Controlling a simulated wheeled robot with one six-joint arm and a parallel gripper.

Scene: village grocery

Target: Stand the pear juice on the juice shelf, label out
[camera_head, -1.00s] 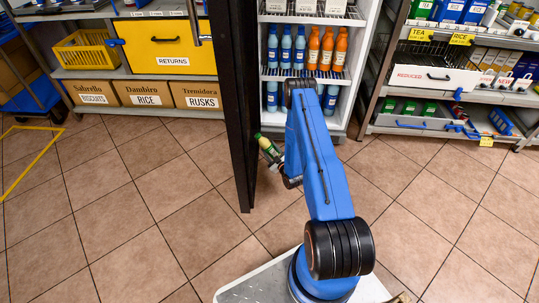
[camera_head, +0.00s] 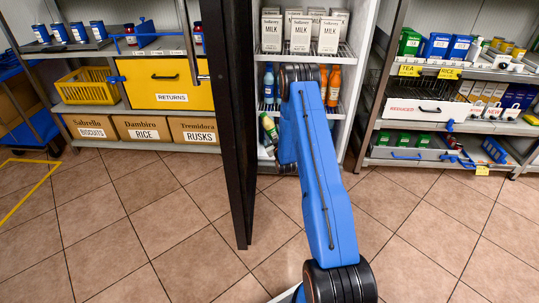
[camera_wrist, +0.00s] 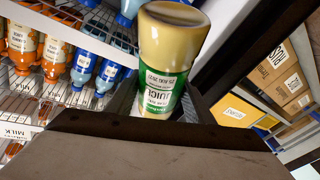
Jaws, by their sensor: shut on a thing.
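My gripper (camera_wrist: 165,118) is shut on the pear juice (camera_wrist: 160,70), a bottle with pale yellow-tan contents and a green-and-white label. The label faces my wrist camera and its "JUICE" lettering reads upside down there. In the head view the bottle (camera_head: 268,127) is slightly tilted, just left of my blue arm, at the front of the open fridge; my gripper is mostly hidden by the arm. The fridge's middle shelf (camera_head: 345,108) holds blue bottles (camera_head: 268,84) at left and orange bottles (camera_head: 334,84) at right. My arm hides its middle.
The dark open fridge door (camera_head: 232,120) stands close left of the bottle. Milk cartons (camera_head: 300,34) fill the shelf above. Shelving with a yellow returns bin (camera_head: 165,84) is at left; a tea shelf (camera_head: 430,70) is at right. The tiled floor in front is clear.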

